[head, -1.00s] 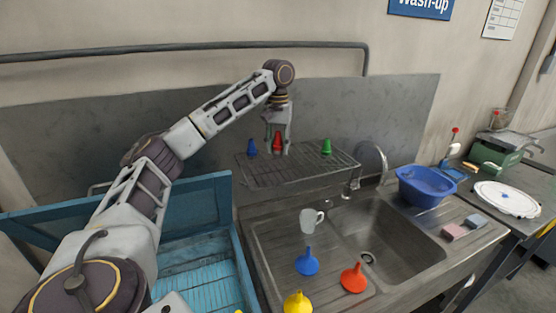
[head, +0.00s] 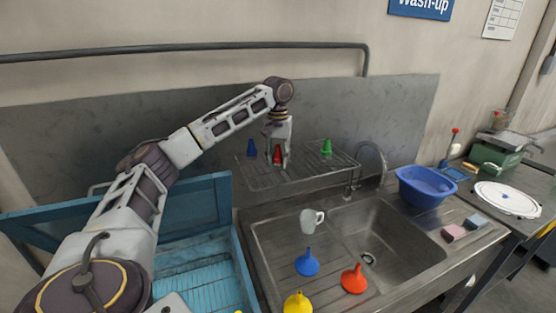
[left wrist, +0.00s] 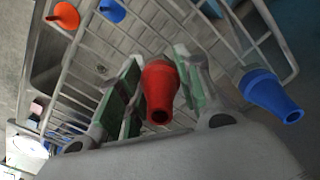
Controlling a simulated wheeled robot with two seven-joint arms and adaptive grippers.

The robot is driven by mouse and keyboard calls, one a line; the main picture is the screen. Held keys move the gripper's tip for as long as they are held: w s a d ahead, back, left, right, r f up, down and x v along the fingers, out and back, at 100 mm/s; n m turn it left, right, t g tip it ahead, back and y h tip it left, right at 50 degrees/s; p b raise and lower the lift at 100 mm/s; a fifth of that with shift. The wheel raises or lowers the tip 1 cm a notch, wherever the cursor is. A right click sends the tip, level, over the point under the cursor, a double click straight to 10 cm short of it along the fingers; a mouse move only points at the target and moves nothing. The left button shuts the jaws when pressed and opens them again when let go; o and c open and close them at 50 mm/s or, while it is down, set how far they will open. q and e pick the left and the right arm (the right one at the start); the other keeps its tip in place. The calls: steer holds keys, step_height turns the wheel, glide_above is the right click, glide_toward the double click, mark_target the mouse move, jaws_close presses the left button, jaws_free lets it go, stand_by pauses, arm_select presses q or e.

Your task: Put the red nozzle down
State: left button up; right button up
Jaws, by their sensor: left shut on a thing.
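The red nozzle (head: 277,156) is between the fingers of my left gripper (head: 277,160), at the wire rack (head: 290,178) above the sink. In the left wrist view the red nozzle (left wrist: 160,90) shows between the fingertips, narrow end towards the camera. My left gripper is shut on it. I cannot tell whether the nozzle's base touches the rack wires. A blue nozzle (head: 252,147) stands on the rack to the left, and a green nozzle (head: 326,147) to the right. The blue nozzle also shows in the left wrist view (left wrist: 270,95). My right gripper is out of view.
Below the rack are a white mug (head: 308,221), blue (head: 307,262), red (head: 353,279) and yellow (head: 298,303) funnels beside the sink basin (head: 395,240). A blue bowl (head: 425,187) stands right. An open blue crate (head: 242,265) is at left. Bare rack lies between red and green nozzles.

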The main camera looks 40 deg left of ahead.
arm_select(q)
steer(key=shift+f, duration=0.3)
steer(key=shift+f, duration=0.1)
steer(key=o, duration=1)
steer(key=shift+o, duration=0.2)
steer(key=shift+r, duration=6)
steer(key=shift+r, duration=0.1)
